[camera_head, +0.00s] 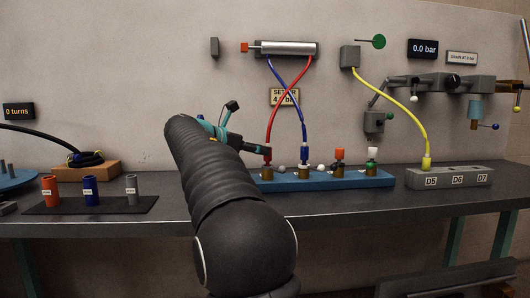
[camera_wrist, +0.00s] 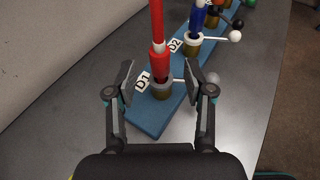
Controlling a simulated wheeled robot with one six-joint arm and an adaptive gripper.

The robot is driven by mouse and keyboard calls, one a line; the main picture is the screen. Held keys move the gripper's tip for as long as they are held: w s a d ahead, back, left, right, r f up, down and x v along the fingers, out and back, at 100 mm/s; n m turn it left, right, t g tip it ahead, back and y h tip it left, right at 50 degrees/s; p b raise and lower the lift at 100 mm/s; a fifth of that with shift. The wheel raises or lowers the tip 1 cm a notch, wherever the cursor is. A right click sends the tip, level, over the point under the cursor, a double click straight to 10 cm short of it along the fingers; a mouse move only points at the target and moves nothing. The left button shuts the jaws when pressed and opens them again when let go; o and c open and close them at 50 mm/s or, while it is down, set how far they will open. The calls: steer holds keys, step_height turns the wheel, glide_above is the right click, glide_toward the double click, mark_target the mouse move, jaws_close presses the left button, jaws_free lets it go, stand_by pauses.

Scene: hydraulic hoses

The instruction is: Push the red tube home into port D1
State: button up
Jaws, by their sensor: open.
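The red tube (camera_head: 287,92) hangs in a curve from the silver cylinder on the wall, crossing a blue tube. I cannot tell how deep the fitting sits. My gripper (camera_wrist: 160,81) is open, one finger on each side of the fitting and port, with gaps visible on both sides.
The blue tube (camera_head: 304,128) ends at D2, right beside D1. A white-knobbed lever (camera_wrist: 235,37) sticks out by D2, and a grey knob (camera_wrist: 213,77) lies right of D1. A grey block (camera_head: 480,178) with a yellow tube stands farther right. Coloured cups (camera_head: 90,190) stand left.

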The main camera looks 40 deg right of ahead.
steer(key=v, duration=0.7)
steer(key=shift+a, duration=0.3)
steer(key=shift+s, duration=0.1)
steer(key=s+a+f+m+y, duration=0.1)
steer(key=s+f, duration=0.1)
steer(key=s+a+f+m+t+y, duration=0.1)
steer(key=a, duration=0.1)
steer(key=s+a+f+t+y, duration=0.1)
steer(key=s+f, duration=0.1)
steer(key=shift+s+a+f+m+y, duration=0.25)
steer(key=shift+s+f+m+y, duration=0.05)
steer(key=shift+s+m, duration=0.1)
steer(key=s+a+f+m+t+y, duration=0.1)
steer(key=s+a+f+m+y, duration=0.4)
steer(key=s+a+f, duration=0.5)
steer(key=s+a+f+m+t+y, duration=0.2)
steer(key=s+a+f+m+y, duration=0.4)
steer(key=s+a+f+m, duration=0.4)
steer(key=s+f, duration=0.3)
steer(key=f, duration=0.2)
steer(key=shift+s+a+f+m, duration=0.15)
steer(key=shift+s+f+m, duration=0.15)
steer(key=shift+f, duration=0.05)
